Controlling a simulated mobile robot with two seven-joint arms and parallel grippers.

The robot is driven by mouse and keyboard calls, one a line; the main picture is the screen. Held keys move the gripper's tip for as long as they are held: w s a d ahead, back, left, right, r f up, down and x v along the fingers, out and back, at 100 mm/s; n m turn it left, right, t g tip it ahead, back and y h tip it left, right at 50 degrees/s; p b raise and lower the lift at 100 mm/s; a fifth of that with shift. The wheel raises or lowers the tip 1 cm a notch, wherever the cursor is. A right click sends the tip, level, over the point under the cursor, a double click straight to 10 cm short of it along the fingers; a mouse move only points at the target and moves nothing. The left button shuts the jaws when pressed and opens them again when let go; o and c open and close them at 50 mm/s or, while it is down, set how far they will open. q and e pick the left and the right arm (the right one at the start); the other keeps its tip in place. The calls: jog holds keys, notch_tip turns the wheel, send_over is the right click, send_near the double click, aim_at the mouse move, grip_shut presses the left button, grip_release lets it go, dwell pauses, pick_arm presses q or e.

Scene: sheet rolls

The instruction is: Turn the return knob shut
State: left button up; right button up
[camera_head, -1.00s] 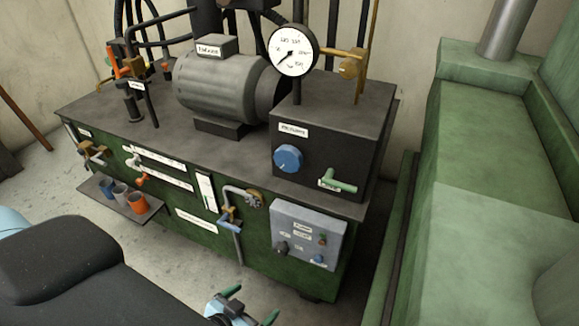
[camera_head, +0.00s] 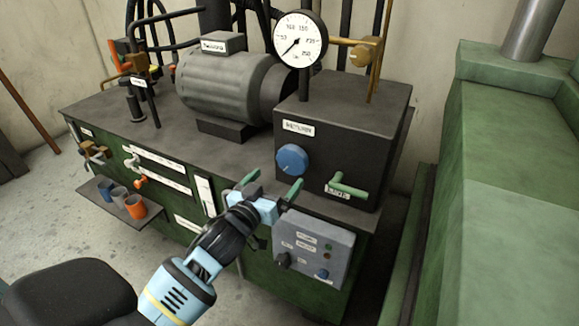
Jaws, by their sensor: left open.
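A round blue knob (camera_head: 291,158) sits on the front face of the dark box on the bench. The white label (camera_head: 299,128) above it seems to read return, but the lettering is blurred. My left gripper (camera_head: 271,185) is open and empty, its two green fingertips spread just below the knob and pointing up toward it. The right fingertip is close under the knob in the picture; I see no grip on it. My right gripper is not in view.
A green lever (camera_head: 348,186) sticks out right of the knob. A grey control box (camera_head: 312,250) hangs below. A pressure gauge (camera_head: 299,40) and a grey motor (camera_head: 228,85) stand above the bench. A green machine (camera_head: 510,180) stands at the right.

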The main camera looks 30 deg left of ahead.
aim_at(290, 163)
pick_arm(q)
jog(key=shift+w+a, duration=0.2)
jog(key=shift+w, duration=3.65)
jog(key=c, duration=1)
